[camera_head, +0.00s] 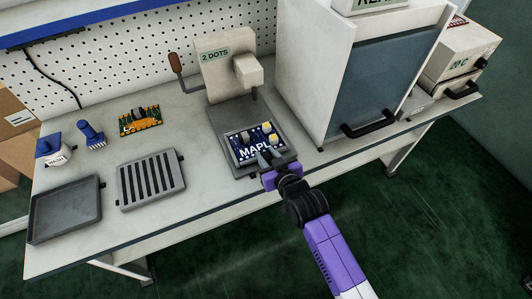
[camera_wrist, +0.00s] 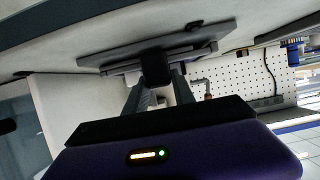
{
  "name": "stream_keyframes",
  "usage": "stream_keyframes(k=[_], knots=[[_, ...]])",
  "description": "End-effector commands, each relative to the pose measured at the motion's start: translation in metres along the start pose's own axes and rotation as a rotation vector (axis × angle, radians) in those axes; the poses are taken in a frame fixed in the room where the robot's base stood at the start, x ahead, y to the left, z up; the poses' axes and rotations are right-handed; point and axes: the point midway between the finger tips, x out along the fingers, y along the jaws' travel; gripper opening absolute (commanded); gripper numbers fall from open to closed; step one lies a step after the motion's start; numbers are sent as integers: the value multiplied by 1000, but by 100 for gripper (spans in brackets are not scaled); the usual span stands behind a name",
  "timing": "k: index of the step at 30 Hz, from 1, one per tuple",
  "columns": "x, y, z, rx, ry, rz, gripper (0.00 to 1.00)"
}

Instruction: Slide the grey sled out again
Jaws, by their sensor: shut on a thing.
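The grey sled (camera_head: 241,169) lies at the foot of the beige press (camera_head: 215,75) marked "2 DOTS". A blue board (camera_head: 238,142) with white lettering beginning "MAPL" and several yellow and grey parts lies on it. The board shows in front of the press column, with the press head (camera_head: 248,72) above its back edge. My gripper (camera_head: 264,158) is at the sled's front edge. In the wrist view, my gripper (camera_wrist: 158,82) is shut on the sled's dark handle (camera_wrist: 154,66), under the sled's plate (camera_wrist: 120,51). My fingers partly hide the board's front in the head view.
A large cabinet (camera_head: 312,75) with a dark door handle (camera_head: 369,124) stands close on the right.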

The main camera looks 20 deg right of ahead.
Motion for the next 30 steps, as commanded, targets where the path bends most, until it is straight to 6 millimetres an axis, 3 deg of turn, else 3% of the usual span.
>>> stream_keyframes(k=[5, 6, 9, 20, 30], knots=[[-2, 0, 2, 1, -5, 0, 0], [-2, 0, 3, 1, -5, 0, 39], [-1, 0, 2, 0, -4, 0, 53], [-5, 0, 2, 1, -3, 0, 53], [-53, 0, 4, 1, -5, -1, 53]])
